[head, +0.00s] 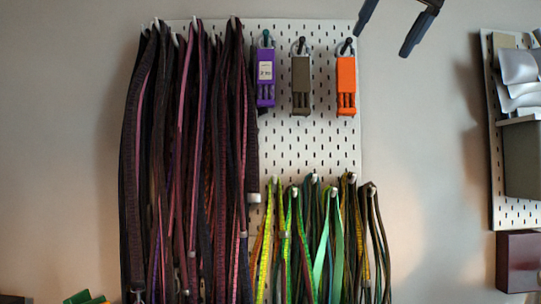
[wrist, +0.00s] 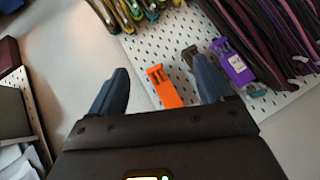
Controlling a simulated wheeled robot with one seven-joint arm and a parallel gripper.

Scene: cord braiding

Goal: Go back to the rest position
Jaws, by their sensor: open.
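My gripper (head: 386,27) shows at the top of the head view, right of the white pegboard's upper edge. Its two dark fingers are spread apart with nothing between them. In the wrist view my gripper (wrist: 157,92) is also open, and the pegboard lies beyond its fingers. An orange tool (head: 346,84), a grey-brown tool (head: 301,84) and a purple tool (head: 265,82) hang on hooks along the upper pegboard (head: 330,140). The orange tool (wrist: 164,88) shows between the fingers in the wrist view, apart from them. The grey-brown one is partly hidden by a finger there.
Dark purple and pink cords (head: 185,150) hang on the board's left side. Green and yellow cords (head: 320,235) hang lower right. A second pegboard (head: 515,213) with a grey bin (head: 523,160) is at the far right, above a dark red box (head: 517,262). Bare wall lies between the boards.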

